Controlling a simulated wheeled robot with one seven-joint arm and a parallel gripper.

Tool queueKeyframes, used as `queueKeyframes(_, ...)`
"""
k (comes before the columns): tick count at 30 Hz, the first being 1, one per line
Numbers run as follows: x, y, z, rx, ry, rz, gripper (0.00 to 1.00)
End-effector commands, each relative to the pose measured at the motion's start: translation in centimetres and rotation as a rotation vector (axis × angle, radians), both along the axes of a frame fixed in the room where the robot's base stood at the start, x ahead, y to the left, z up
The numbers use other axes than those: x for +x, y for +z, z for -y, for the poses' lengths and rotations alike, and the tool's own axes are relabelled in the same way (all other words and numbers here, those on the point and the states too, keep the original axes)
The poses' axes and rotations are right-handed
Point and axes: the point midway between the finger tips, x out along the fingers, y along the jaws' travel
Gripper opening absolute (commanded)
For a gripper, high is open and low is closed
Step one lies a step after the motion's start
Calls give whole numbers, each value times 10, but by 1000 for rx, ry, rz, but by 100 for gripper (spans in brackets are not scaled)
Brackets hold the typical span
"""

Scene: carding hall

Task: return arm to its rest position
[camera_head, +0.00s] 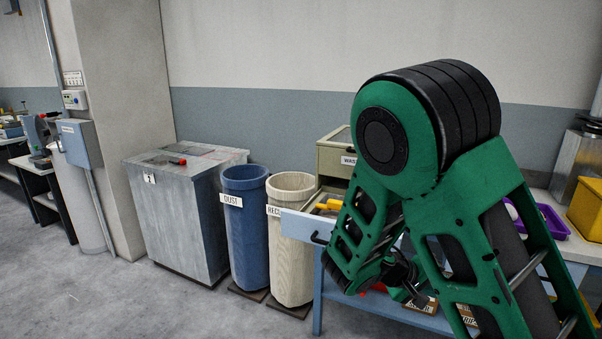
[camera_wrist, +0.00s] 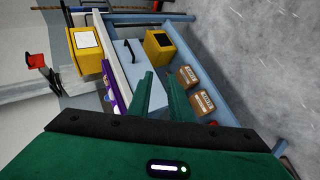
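My arm fills the right half of the head view, with a large green and black elbow joint raised high and links folding down over the workbench (camera_head: 385,317). The gripper end is low, mostly hidden behind my own links in that view. In the wrist view my gripper (camera_wrist: 161,84) shows two green fingers with a gap between them. It is open, and I see nothing held between the fingertips. The fingers point toward the blue bench frame and its drawer front (camera_wrist: 125,62).
A blue dust bin (camera_head: 246,225), a cream bin (camera_head: 291,245) and a grey metal cabinet (camera_head: 178,215) stand left of the bench. A partly open drawer (camera_head: 297,226) juts out. Two brown boxes (camera_wrist: 188,76) lie by the fingers. Floor at left is clear.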

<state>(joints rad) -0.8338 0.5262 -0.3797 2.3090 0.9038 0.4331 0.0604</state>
Motion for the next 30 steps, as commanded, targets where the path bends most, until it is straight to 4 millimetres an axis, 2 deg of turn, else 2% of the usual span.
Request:
queueKeyframes(1, -12, 2, 16, 57, -57, -8, 18)
queueKeyframes(6, -54, 6, 49, 234, -208, -40, 18)
queueKeyframes(13, -112, 19, 74, 467, -371, -54, 18)
queueKeyframes(21, -178, 43, 82, 718, -499, -36, 18)
queueKeyframes(30, -247, 73, 70, 940, -561, 22, 18)
